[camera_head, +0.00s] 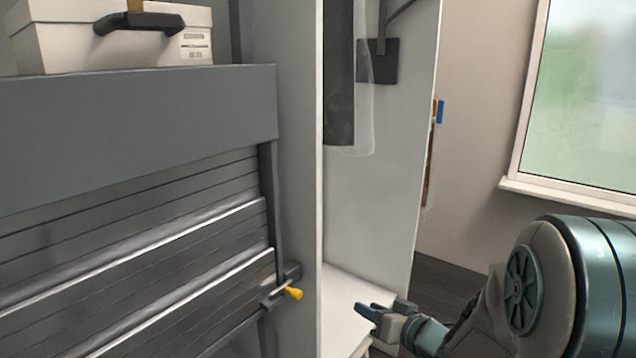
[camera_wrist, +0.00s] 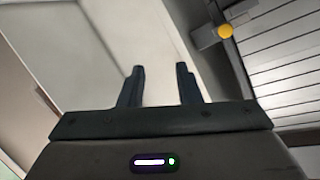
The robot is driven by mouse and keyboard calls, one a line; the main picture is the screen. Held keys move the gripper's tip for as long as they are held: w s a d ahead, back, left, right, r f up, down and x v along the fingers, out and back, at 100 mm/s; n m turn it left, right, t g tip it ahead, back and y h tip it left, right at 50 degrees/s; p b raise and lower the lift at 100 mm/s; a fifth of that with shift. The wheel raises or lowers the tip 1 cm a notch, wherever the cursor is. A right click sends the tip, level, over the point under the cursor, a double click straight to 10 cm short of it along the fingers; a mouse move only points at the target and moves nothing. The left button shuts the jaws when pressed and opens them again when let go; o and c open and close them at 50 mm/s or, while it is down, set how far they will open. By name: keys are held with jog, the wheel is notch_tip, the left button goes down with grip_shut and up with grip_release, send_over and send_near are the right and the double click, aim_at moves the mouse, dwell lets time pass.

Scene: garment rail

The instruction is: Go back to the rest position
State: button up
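My gripper (camera_head: 372,311) is at the lower middle of the head view, in front of the open white wardrobe (camera_head: 385,200) and near its low shelf. In the wrist view my gripper (camera_wrist: 160,72) shows two dark fingers standing apart with nothing between them. A dark garment (camera_head: 339,75) in a clear cover hangs in the upper part of the wardrobe, well above the gripper. Part of my arm fills the lower right of the head view.
A grey slatted unit (camera_head: 140,100) stands at left, with a yellow knob (camera_head: 293,293) at its edge; the knob also shows in the wrist view (camera_wrist: 225,31). A white box (camera_head: 120,40) with a dark handle sits on top. A window (camera_head: 583,95) is at right.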

jog(key=s+d+r+m+g+h+p, duration=0.1)
jog(key=s+d+r+m+g+h, duration=0.2)
jog(key=d+h, duration=0.55)
jog(key=s+a+g, duration=0.2)
jog(key=s+g, duration=0.1)
jog(key=s, duration=0.6)
jog(key=s+a+r+n+g+p, duration=0.1)
jog(key=s+a+g, duration=0.2)
jog(key=s, duration=0.6)
jog(key=shift+r, duration=0.1)
